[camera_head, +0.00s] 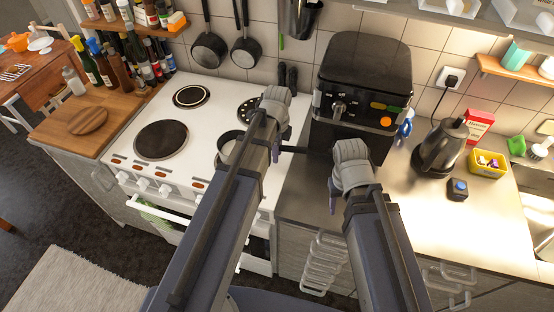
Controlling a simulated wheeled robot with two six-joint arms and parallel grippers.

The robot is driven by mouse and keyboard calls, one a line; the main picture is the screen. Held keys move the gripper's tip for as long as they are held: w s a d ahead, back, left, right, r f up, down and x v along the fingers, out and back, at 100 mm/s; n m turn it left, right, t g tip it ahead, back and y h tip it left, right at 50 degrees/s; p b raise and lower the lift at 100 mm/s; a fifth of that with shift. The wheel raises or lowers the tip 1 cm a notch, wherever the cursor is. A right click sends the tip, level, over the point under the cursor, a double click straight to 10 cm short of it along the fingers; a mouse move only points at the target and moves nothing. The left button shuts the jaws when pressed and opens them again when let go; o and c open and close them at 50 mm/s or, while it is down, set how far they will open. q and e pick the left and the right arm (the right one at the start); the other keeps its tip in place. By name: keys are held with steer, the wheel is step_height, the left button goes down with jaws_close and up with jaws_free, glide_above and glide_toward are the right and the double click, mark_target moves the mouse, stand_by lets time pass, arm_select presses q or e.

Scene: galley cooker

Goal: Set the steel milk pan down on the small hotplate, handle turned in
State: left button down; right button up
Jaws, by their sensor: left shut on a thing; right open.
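The steel milk pan (228,143) shows at the front right of the white cooker (205,122), mostly hidden behind my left arm. Its dark handle (293,149) points right, out past the cooker's edge towards the counter. My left gripper (275,153) is shut on the handle; its fingers are largely hidden by the arm. I cannot tell whether the pan touches the cooker top. A small hotplate (191,96) at the back left is bare. My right gripper (333,202) is open and empty over the steel counter, right of the handle.
A large hotplate (161,140) at the front left is bare. A perforated round plate (246,108) is at the back right, partly behind my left wrist. A black air fryer (362,85) stands behind my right gripper. A kettle (440,146) and yellow box (488,164) stand further right.

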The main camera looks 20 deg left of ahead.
arm_select(q)
step_height(320, 180, down, 2)
steer(key=shift+f+b, duration=0.15)
steer(key=shift+b, duration=0.5)
arm_select(e)
step_height(320, 180, down, 2)
steer(key=shift+f, duration=0.15)
arm_select(q)
steer(key=c, duration=0.6)
jaws_free()
steer(key=shift+c, duration=0.2)
steer(key=shift+r, duration=0.2)
step_height(320, 180, up, 12)
steer(key=p, duration=1.2)
arm_select(e)
step_height(320, 180, up, 12)
arm_select(q)
steer(key=shift+d, duration=0.1)
